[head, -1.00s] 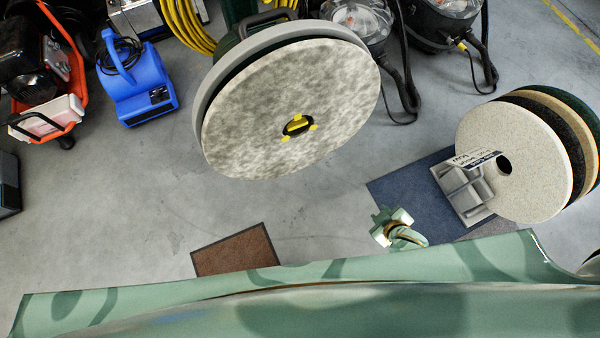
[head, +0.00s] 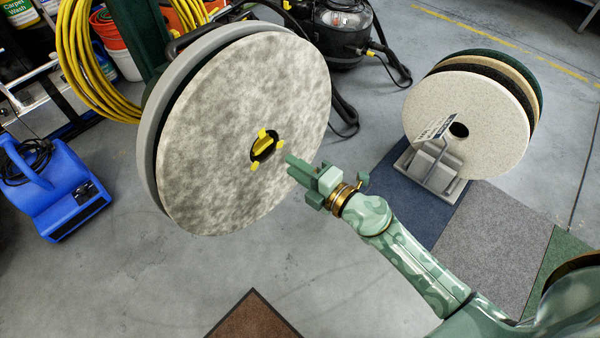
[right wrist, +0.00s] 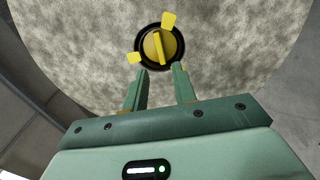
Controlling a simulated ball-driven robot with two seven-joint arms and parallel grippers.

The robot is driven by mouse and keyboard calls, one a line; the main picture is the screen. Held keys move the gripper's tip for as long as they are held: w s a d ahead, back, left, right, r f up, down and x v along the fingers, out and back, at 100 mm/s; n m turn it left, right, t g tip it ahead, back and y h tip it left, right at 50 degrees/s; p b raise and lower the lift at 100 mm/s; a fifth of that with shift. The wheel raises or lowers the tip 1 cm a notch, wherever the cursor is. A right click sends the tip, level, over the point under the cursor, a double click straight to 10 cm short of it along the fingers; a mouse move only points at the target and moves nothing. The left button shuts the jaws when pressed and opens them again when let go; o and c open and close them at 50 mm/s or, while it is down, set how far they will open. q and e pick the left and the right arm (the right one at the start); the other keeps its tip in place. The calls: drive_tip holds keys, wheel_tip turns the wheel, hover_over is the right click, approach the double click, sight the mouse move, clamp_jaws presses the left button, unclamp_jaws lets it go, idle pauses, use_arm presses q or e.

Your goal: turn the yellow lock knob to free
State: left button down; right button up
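The yellow lock knob (head: 264,148) sits in a dark round recess at the centre of a large mottled grey pad (head: 215,130) mounted on a tilted machine head. Yellow tabs stand out around the recess. In the right wrist view the knob (right wrist: 159,46) shows a raised bar running nearly up and down, just beyond the fingertips. My right gripper (head: 292,171) is just right of and below the knob. In the right wrist view its fingers (right wrist: 160,70) are apart with nothing between them. My left gripper is not in view.
A stand (head: 432,170) holds several round pads (head: 466,125) at the right, on floor mats. A blue blower (head: 50,190) stands at the left, below a coiled yellow hose (head: 85,60). A black vacuum (head: 342,30) is behind. The floor between is clear.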

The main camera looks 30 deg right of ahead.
sight(265, 147)
drive_tip(key=shift+x, duration=4.45)
